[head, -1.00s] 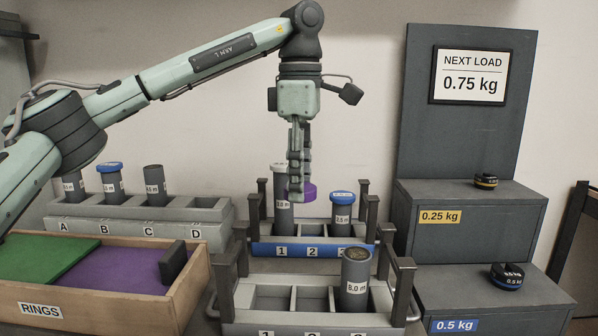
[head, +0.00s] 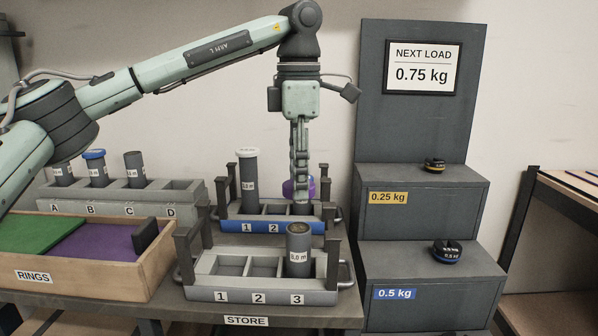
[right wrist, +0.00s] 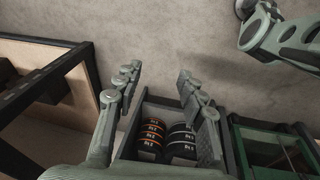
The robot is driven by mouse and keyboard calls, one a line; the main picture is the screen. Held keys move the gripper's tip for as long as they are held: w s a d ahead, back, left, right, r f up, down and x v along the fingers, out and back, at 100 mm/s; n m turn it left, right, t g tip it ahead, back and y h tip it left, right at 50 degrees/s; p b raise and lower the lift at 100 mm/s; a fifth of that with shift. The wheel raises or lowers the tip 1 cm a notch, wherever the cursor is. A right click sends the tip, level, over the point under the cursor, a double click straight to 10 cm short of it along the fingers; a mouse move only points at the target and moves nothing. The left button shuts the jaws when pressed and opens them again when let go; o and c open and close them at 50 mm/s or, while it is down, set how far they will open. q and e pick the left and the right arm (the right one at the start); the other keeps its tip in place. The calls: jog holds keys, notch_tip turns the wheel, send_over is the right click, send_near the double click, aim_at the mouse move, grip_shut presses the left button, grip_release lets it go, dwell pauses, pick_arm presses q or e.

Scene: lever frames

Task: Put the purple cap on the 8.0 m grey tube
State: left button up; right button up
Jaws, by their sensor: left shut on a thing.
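The 8.0 m grey tube (head: 298,255) stands upright in slot 3 of the front grey rack (head: 262,296), its top bare. My left gripper (head: 299,190) is shut on the purple cap (head: 311,188), which shows at both sides of the fingers. In the picture it is above the 8.0 m tube, clear of its top; I cannot tell the depth between them. My right gripper (right wrist: 158,85) shows in the right wrist view, its fingers apart and empty above a box of weights.
A pale rack (head: 120,205) holds several tubes. The RINGS box (head: 80,277) is at left, weight cabinets (head: 425,200) at right. Ringed weights (right wrist: 152,138) lie in the box below my right gripper.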

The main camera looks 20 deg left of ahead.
aim_at(299, 228)
pick_arm(q)
jog(key=shift+f, duration=0.4)
notch_tip(299, 228, down, 2)
jog(key=shift+b, duration=0.75)
jog(key=shift+f+b, duration=0.4)
jog(key=shift+f, duration=0.05)
jog(key=shift+f+b, duration=0.4)
jog(key=shift+f, duration=0.65)
pick_arm(e)
jog(key=w+r, duration=0.3)
jog(key=r, duration=0.6)
jog(key=shift+w+a+r+t, duration=0.25)
jog(key=shift+w+a+t, duration=0.05)
jog(key=shift+a+t, duration=0.1)
jog(key=shift+r, duration=0.1)
jog(key=shift+r, duration=0.15)
pick_arm(q)
jog(key=shift+f, duration=0.55)
